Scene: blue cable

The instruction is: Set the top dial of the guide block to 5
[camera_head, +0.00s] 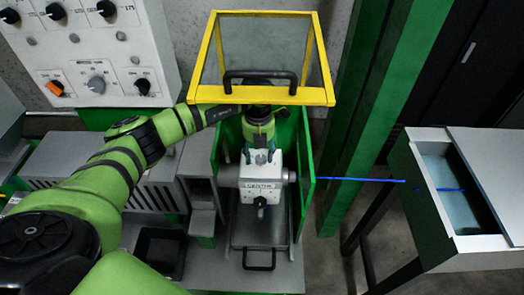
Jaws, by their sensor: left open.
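The guide block (262,178) is a light grey housing with a dark label, standing between green side panels. A small dark knob (261,201) shows on its lower front. My left arm comes in from the left and reaches down over the block. My left gripper (260,155) is at the top of the block, with its fingers pointing down. It is open, and its fingertips are small and hard to make out. The top dial is hidden or not distinguishable there, so I cannot tell its setting or whether the fingers touch it.
A yellow-framed clear cover (262,95) with a black handle stands raised above the block. A blue cable (355,180) runs from the right side of the block to a grey trough (428,170). A control panel (92,50) with several knobs is at upper left.

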